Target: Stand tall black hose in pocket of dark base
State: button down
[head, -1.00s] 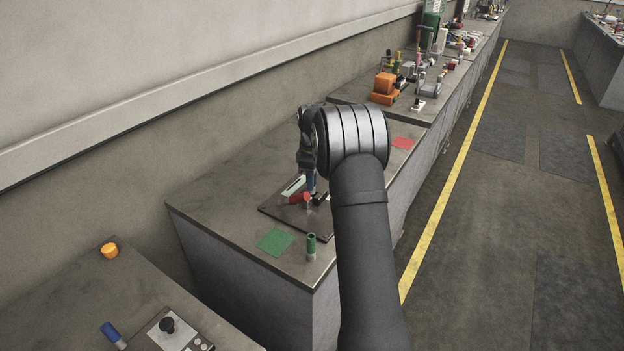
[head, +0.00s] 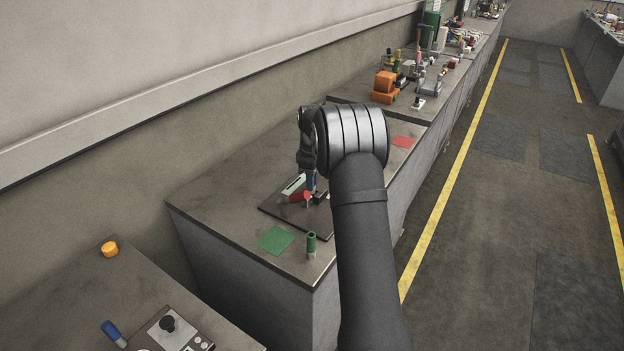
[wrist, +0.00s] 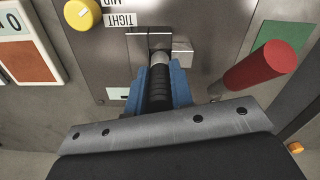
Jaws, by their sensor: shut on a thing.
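The black ribbed hose (wrist: 159,92) with a light grey end is between the blue fingers of my gripper (wrist: 158,78) in the wrist view. My gripper is shut on it. The grey end is at the grey metal block (wrist: 178,47) on the dark base (wrist: 215,35); I cannot tell whether it is inside the pocket or only over it. In the head view my gripper (head: 311,186) is low over the dark base (head: 325,229), and my arm hides part of the base. I cannot make out the hose there.
A yellow knob (wrist: 82,14) and printed labels are at the left.

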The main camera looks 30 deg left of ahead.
jog(key=shift+f, duration=1.1)
dwell(0.7)
jog(key=c, duration=1.2)
grip_release()
jog(key=shift+f, duration=0.1)
jog(key=shift+s, duration=0.1)
notch_tip(320, 180, up, 18)
jog(key=shift+f, duration=0.1)
notch_tip(320, 180, down, 18)
jog(key=shift+r, duration=0.25)
jog(key=shift+o, duration=0.5)
